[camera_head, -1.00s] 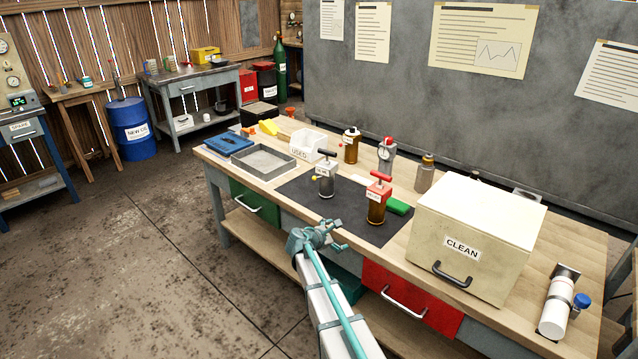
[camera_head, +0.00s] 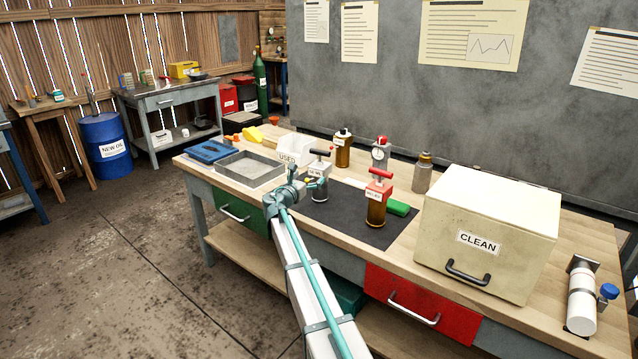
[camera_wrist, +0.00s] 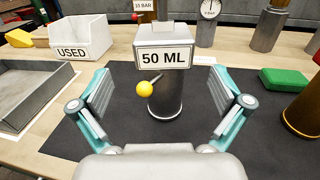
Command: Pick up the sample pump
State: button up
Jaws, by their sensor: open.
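A grey metal pump labelled "50 ML" (camera_wrist: 165,104) stands upright on the black mat (camera_wrist: 85,148). It has a white head and a small lever with a yellow knob (camera_wrist: 144,89) at its front. In the head view the same pump (camera_head: 320,190) shows a black T-handle and is partly covered by my gripper (camera_head: 297,190). My gripper (camera_wrist: 160,88) is open and empty. In the wrist view its fingers are spread to the left and right, with the pump centred beyond them. I cannot tell whether this or the red-topped amber pump (camera_head: 377,207) is the sample pump.
A green block (camera_head: 397,207) lies right of the pumps. A grey tray (camera_head: 250,168) and white "USED" bin (camera_head: 291,148) are to the left. An amber bottle (camera_head: 343,150) and gauge device (camera_head: 380,153) stand behind. A large "CLEAN" box (camera_head: 485,230) fills the right side.

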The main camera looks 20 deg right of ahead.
aim_at(320, 170)
jog(key=shift+f+p+x, duration=0.15)
jog(key=shift+x, duration=1.85)
jog(key=shift+f+p+x, duration=0.15)
jog(key=shift+x, duration=1.85)
jog(key=shift+s+d, duration=0.1)
jog(key=shift+s, duration=0.05)
jog(key=shift+c, duration=0.3)
jog(key=c, duration=1.6)
